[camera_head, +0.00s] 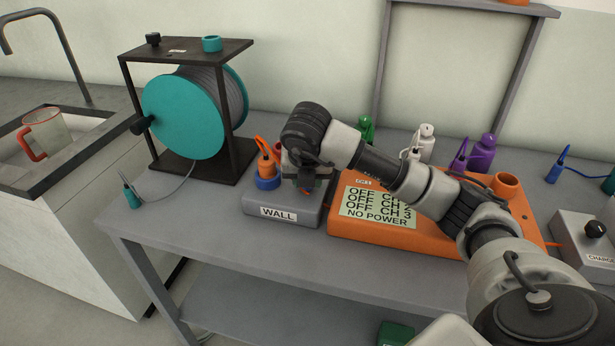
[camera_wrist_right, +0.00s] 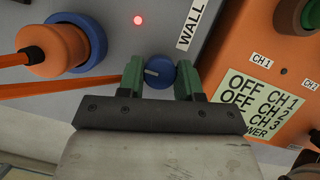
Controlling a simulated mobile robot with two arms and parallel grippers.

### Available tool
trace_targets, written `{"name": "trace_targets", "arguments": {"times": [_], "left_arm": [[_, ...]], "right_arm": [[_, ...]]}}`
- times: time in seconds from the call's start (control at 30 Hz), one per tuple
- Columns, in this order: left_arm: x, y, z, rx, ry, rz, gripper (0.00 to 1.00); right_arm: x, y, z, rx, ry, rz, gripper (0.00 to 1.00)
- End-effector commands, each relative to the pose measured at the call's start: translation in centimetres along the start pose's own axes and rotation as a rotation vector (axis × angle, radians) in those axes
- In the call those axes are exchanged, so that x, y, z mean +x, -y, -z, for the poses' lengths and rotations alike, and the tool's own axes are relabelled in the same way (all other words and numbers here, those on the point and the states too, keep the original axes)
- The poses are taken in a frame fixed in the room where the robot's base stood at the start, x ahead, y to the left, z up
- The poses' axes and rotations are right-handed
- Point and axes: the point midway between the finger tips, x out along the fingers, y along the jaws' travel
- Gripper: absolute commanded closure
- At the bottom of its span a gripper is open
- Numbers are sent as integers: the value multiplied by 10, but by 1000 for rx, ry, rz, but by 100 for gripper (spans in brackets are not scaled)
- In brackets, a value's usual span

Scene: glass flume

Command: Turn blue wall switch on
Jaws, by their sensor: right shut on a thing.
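The grey box labelled WALL (camera_head: 285,212) sits on the bench. In the right wrist view, its blue round switch (camera_wrist_right: 158,77) has a pale pointer line directed left and slightly up. My right gripper (camera_wrist_right: 161,80) has its green fingers on both sides of the switch and is shut on it. In the head view, my right gripper (camera_head: 306,182) reaches down over the box and hides the switch. A small red light (camera_wrist_right: 138,19) glows on the box. My left gripper is not in view.
An orange box (camera_head: 400,238) stands right of the WALL box; its panel reads OFF for the channels and NO POWER. An orange plug in a blue socket (camera_head: 267,182) is close to my gripper. A teal cable reel (camera_head: 184,117) stands at the left.

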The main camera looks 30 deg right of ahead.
Motion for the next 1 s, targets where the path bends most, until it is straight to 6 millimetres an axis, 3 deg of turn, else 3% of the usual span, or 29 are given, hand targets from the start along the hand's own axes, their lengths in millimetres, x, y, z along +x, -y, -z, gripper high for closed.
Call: {"name": "trace_targets", "arguments": {"times": [0.23,0.27,0.43,0.77,1.0], "left_arm": [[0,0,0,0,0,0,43],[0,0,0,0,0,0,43],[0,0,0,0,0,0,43],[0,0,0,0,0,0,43],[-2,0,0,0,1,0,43]], "right_arm": [[-1,0,-1,4,3,-1,89],[-1,0,-1,4,3,-1,64],[0,0,-1,3,2,0,40],[-5,0,-1,1,2,-2,40],[-46,-1,-2,1,6,-5,40]]}}
